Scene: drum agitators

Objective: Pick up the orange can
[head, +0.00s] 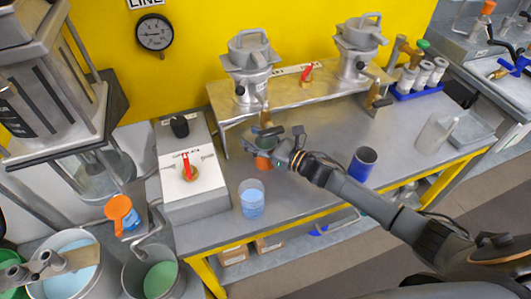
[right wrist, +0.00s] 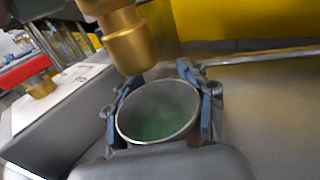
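The orange can (head: 263,162) stands on the grey bench under a dispenser's brass tap. In the right wrist view the can (right wrist: 158,115) shows from above, upright, with a round metal rim and green contents. My right gripper (head: 268,145) reaches it from the right. In the right wrist view the gripper's fingers (right wrist: 162,105) lie close against both sides of the can and appear shut on it. The can's lower part is mostly hidden. The brass tap (right wrist: 125,45) hangs just above and behind the rim. I do not see my left gripper.
A clear cup of blue liquid (head: 252,200) stands in front of the can. A dark blue cup (head: 362,163) stands to the right. A control box with a red switch (head: 190,172) is at left. Bench space between the cups is clear.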

